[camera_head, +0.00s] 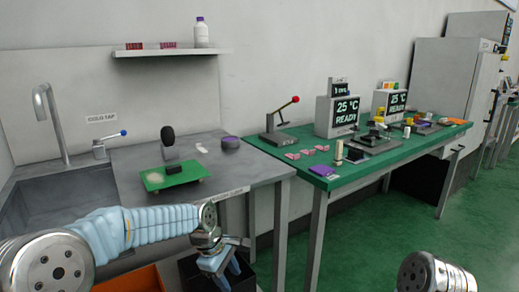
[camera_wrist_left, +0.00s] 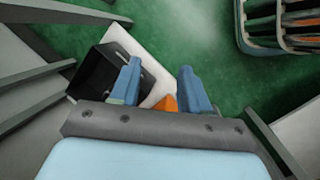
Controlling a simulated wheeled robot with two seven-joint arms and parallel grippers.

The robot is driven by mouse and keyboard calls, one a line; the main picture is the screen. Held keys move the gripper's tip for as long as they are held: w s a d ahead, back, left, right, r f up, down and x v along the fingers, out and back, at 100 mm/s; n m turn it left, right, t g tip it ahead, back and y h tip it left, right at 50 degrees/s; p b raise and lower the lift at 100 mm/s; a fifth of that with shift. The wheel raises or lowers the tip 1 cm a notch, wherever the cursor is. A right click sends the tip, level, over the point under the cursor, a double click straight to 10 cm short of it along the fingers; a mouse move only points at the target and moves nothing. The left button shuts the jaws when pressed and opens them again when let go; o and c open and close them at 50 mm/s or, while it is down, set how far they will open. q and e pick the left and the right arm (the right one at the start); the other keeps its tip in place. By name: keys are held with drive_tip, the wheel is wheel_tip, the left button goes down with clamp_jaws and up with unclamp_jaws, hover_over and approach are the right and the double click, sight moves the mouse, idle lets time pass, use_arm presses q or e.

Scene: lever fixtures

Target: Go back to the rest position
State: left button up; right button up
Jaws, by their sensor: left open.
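My left arm comes in from the left in the head view, in front of the sink and grey counter. My left gripper (camera_head: 225,272) hangs low at the counter's front edge, pointing down over a black bin. In the left wrist view the left gripper (camera_wrist_left: 160,85) shows two blue fingers spread apart with nothing between them. The black bin (camera_wrist_left: 90,75) and a white surface lie below the fingers, with a bit of orange between them. Only a rounded link of my right arm shows at the lower right of the head view; its gripper is out of sight.
A lever tap with a blue knob (camera_head: 124,133) stands by the sink (camera_head: 60,190). A green board (camera_head: 175,175) lies on the grey counter. A lever with a red knob (camera_head: 295,99) stands on the green-topped bench (camera_head: 340,181), which holds several devices. The green floor (camera_head: 380,240) is clear.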

use_arm(q)
drive_tip(key=s+f+m, duration=0.2)
drive_tip(key=f, duration=0.6)
drive_tip(key=s+f+m, duration=0.2)
drive_tip(key=s+f, duration=0.1)
drive_tip(key=f, duration=0.5)
drive_tip(key=s+a+f+m, duration=0.1)
drive_tip(key=s+f+m, duration=0.2)
drive_tip(key=s+f, duration=0.4)
drive_tip(key=s+a+f+m+h, duration=0.1)
drive_tip(key=s+f+m, duration=0.3)
drive_tip(key=s+f, duration=0.3)
drive_tip(key=s, duration=0.5)
drive_tip(key=shift+s+a+f, duration=0.15)
drive_tip(key=shift+a+f, duration=0.1)
drive_tip(key=shift+f, duration=0.1)
